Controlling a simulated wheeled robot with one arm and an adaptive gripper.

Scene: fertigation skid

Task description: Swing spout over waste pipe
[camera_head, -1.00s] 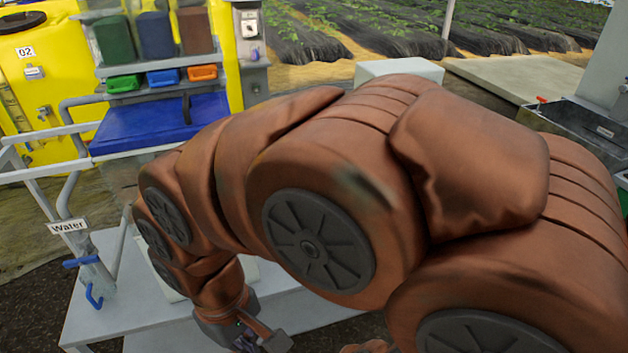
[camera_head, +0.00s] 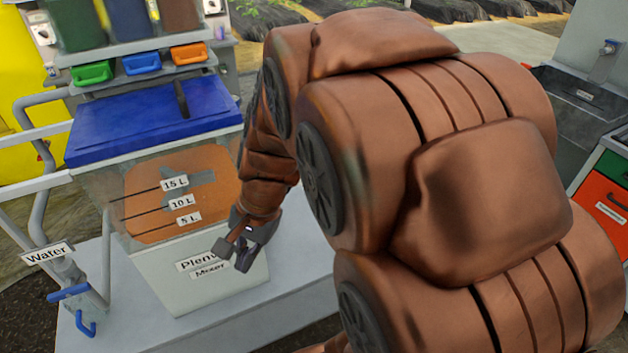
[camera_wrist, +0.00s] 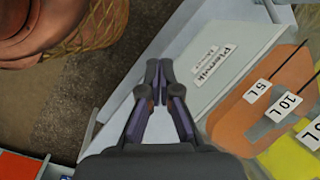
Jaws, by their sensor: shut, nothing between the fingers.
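A grey pipe (camera_head: 94,296) stands at the lower left with a "Water" sign (camera_head: 47,253). It carries a blue handle (camera_head: 68,292) and a blue hooked piece (camera_head: 86,323) below it. I cannot tell for sure which part is the spout, and I cannot make out a waste pipe. My gripper (camera_head: 236,256) is in front of the mixing tank's lower right front, right of the water pipe and well apart from it. In the wrist view my gripper (camera_wrist: 159,72) has its fingertips close together, shut and empty, beside the tank's labelled pale front (camera_wrist: 225,60).
The tank (camera_head: 205,280) has litre marks and a blue lid (camera_head: 150,125), and stands on a pale bench (camera_head: 290,240). White rails (camera_head: 35,182) run at the left. A sink (camera_head: 575,110) and orange drawer (camera_head: 603,200) stand right.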

